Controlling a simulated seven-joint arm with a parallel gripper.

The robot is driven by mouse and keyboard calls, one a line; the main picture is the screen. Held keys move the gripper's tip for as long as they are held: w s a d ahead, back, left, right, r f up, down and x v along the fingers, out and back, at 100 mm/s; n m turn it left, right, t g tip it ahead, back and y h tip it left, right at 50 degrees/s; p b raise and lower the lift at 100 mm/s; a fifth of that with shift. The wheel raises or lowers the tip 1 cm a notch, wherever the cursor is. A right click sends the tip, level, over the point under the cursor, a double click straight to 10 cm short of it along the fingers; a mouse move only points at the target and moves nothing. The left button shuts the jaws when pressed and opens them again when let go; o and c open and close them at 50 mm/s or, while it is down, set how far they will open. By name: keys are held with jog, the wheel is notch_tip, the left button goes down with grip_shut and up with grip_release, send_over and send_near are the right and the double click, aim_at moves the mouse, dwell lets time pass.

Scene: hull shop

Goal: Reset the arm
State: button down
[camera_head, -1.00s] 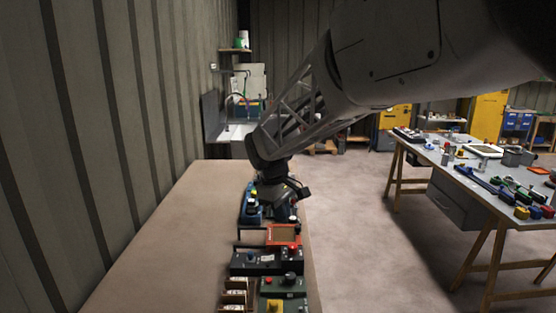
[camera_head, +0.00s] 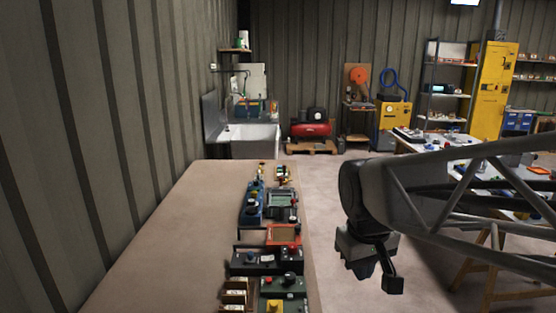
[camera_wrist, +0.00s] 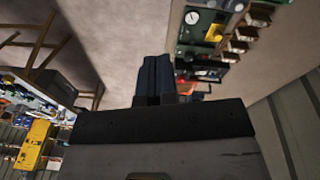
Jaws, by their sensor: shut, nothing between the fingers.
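My gripper (camera_head: 366,266) hangs at the end of my arm, to the right of the long brown bench and over open floor. In the wrist view its two dark fingers (camera_wrist: 153,75) lie side by side, shut with nothing between them. In the head view the fingertips are hard to make out.
The brown bench (camera_head: 150,240) carries a row of devices along its right edge, including a red-framed unit (camera_head: 284,235), a blue device (camera_head: 251,205) and a dark box (camera_head: 266,261). A trestle worktable (camera_head: 411,144) stands right, partly behind my arm. Concrete floor (camera_head: 325,200) lies between.

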jog(key=s+d+f+m, duration=0.3)
jog(key=s, duration=0.7)
jog(key=shift+s+f+t+y, duration=0.2)
jog(key=shift+s+t+y, duration=0.1)
jog(key=shift+t, duration=0.1)
dwell(1.5)
